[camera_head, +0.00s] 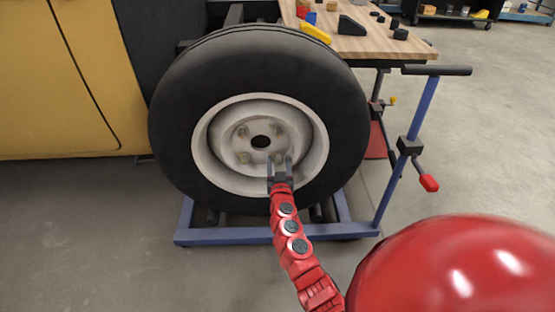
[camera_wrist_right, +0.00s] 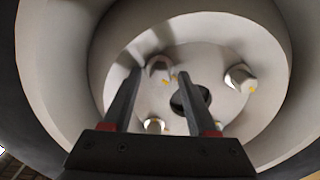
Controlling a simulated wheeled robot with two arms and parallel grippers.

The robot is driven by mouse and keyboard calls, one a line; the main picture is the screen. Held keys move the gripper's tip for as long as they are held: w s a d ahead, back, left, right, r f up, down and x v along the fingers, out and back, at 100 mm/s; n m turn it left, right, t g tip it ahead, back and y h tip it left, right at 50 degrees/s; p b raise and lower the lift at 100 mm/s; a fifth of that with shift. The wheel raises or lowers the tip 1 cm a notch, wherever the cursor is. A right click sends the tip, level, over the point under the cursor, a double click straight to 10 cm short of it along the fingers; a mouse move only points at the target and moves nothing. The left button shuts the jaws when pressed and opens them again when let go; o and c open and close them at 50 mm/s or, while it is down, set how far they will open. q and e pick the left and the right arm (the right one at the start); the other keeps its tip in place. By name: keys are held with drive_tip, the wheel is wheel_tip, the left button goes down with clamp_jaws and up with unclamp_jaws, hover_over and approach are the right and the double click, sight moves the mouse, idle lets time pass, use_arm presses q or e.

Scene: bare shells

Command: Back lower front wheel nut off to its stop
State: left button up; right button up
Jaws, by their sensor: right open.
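The wheel (camera_head: 175,120) has a black tyre and a pale rim, with several nuts around a dark centre hole. My right gripper (camera_head: 280,161) reaches up from below to the lower right nut (camera_head: 278,156). In the right wrist view my open fingers (camera_wrist_right: 160,73) stand on either side of this nut (camera_wrist_right: 158,67), with gaps visible. I cannot tell how far the tips reach along it. Other nuts show at the right (camera_wrist_right: 239,78) and below (camera_wrist_right: 154,125); one more is mostly hidden behind a finger. My left gripper is not in view.
A blue wheel dolly (camera_head: 225,237) with an upright handle (camera_head: 410,150) holds the wheel. A yellow vehicle body (camera_head: 70,80) stands at left. A wooden bench (camera_head: 375,45) with small parts is behind at right. The floor in front is clear.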

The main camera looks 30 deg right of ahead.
clamp_jaws()
idle(0.3)
